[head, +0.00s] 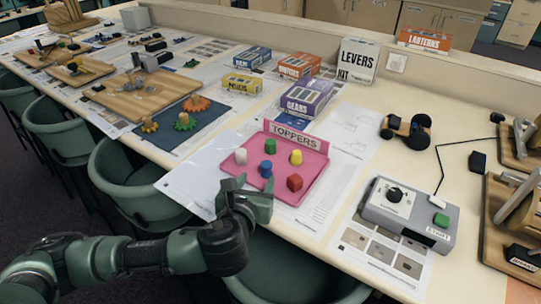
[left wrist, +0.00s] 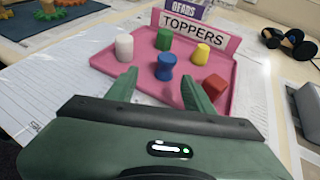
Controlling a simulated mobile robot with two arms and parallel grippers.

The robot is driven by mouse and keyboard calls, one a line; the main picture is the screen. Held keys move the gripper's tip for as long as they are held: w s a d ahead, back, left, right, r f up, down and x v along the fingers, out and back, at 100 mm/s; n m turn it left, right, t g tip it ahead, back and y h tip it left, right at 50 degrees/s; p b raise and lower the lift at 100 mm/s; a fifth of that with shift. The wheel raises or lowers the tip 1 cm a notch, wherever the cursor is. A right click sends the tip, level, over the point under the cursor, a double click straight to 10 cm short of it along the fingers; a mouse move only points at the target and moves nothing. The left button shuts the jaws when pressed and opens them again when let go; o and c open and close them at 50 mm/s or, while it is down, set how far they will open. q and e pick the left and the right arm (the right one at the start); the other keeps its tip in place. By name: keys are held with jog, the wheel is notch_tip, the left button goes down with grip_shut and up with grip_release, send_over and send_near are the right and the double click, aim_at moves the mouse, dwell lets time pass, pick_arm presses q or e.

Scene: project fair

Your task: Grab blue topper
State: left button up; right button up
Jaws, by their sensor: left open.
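The blue topper (head: 266,169) stands upright on the pink toppers tray (head: 310,170), near its front middle. In the left wrist view the blue topper (left wrist: 166,67) appears between and just beyond the fingertips. My left gripper (head: 248,185) is open and empty at the tray's front edge; its fingers also show in the left wrist view (left wrist: 161,78). A white topper (head: 240,156) stands to the left. My right gripper is not in view.
The TOPPERS sign (head: 296,135) rises at the tray's back edge. Boxes, including a purple gears box (head: 306,98), stand behind. A grey control box (head: 408,213) with a green button sits to the right. Green chairs (head: 130,180) line the table's near edge.

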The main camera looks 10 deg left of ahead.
aim_at(265, 169)
pick_arm(q)
jog(key=shift+w+d+f, duration=0.1)
jog(key=shift+w+d, duration=0.05)
jog(key=shift+w, duration=0.8)
jog(key=shift+w+f, duration=0.1)
jog(key=shift+w, duration=0.25)
jog(key=shift+w+d, duration=0.15)
jog(key=shift+w, duration=0.5)
jog(key=x, duration=0.3)
jog(key=shift+w+d+f+p, duration=0.15)
jog(key=shift+w+f+p, duration=0.05)
jog(key=shift+w+p, duration=0.15)
jog(key=shift+w+f, duration=0.1)
jog(key=shift+w, duration=0.1)
grip_shut()
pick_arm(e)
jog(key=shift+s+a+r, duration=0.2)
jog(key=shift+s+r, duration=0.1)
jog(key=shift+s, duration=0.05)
